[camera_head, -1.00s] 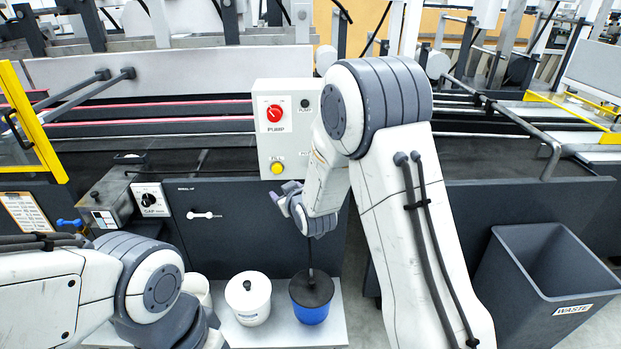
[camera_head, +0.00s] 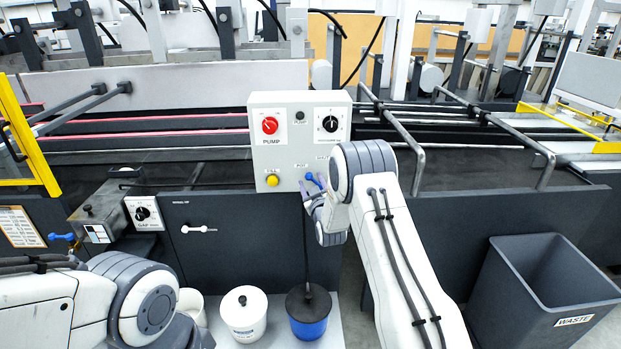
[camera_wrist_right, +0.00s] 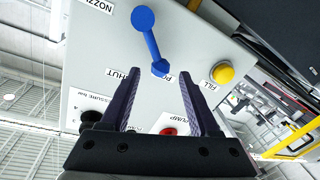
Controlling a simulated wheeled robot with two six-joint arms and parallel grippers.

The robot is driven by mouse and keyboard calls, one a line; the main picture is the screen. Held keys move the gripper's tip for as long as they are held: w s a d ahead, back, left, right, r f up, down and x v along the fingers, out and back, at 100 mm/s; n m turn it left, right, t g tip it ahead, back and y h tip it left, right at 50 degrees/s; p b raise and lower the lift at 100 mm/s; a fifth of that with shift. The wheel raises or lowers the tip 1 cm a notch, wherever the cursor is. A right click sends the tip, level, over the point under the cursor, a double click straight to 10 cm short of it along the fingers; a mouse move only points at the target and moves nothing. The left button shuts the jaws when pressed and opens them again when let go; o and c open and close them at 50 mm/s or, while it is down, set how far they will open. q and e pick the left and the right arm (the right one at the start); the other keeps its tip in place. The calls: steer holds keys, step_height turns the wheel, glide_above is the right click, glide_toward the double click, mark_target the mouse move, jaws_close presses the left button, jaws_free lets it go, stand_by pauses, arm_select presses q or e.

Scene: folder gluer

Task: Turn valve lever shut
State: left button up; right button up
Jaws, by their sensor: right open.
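The blue valve lever (camera_head: 309,177) is on the lower right of the white control box (camera_head: 262,160), near the labels POT and SHUT. In the right wrist view the lever (camera_wrist_right: 151,42) has a round knob at one end and a smaller end by the POT label. My right gripper (camera_wrist_right: 160,76) is open, with its two dark fingers on either side of the lever's smaller end; I cannot tell whether they touch it. In the head view my right gripper (camera_head: 309,193) is just below the lever, partly hidden by my wrist. My left arm is at lower left, its gripper out of view.
The box also carries a red pump knob (camera_head: 269,125), a black pressure knob (camera_head: 330,124) and a yellow fill button (camera_head: 271,181). A white pot (camera_head: 243,318) and a blue pot (camera_head: 309,325) stand below. A grey waste bin (camera_head: 535,290) is at right. Another blue handle (camera_head: 62,237) is at left.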

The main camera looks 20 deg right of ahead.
steer(key=shift+w, duration=0.95)
jaws_close()
stand_by(0.8)
